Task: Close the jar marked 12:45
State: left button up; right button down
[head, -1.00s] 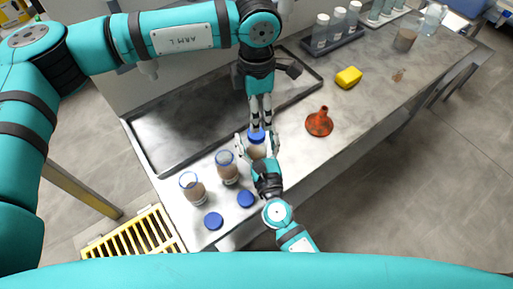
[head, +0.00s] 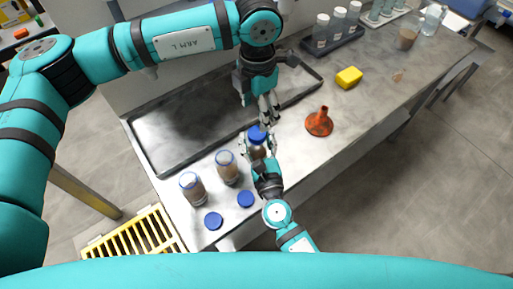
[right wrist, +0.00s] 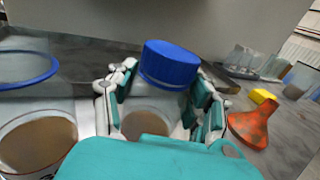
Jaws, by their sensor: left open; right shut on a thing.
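A jar with brown contents (head: 259,152) stands near the front of the bench with a blue lid (head: 257,135) on its mouth. My right gripper (head: 258,146) is shut around this jar's body. In the right wrist view the lid (right wrist: 169,64) looks slightly tilted; I cannot tell whether it is seated. My left gripper (head: 269,121) is open and empty, just above and beside the lid. Two more jars, (head: 227,168) and (head: 193,188), stand open to the left. Two loose blue lids, (head: 246,199) and (head: 213,221), lie in front of them. No time marking is readable.
A dark tray (head: 185,128) lies behind the jars. An orange funnel (head: 319,122) and a yellow sponge (head: 349,77) are to the right. A rack of capped bottles (head: 335,38) and a beaker (head: 408,38) stand farther back. The right front bench is clear.

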aim_at(256, 132)
pick_arm(q)
jog(key=n, duration=0.4)
jog(key=shift+a+r, duration=0.1)
jog(key=shift+f, duration=4.05)
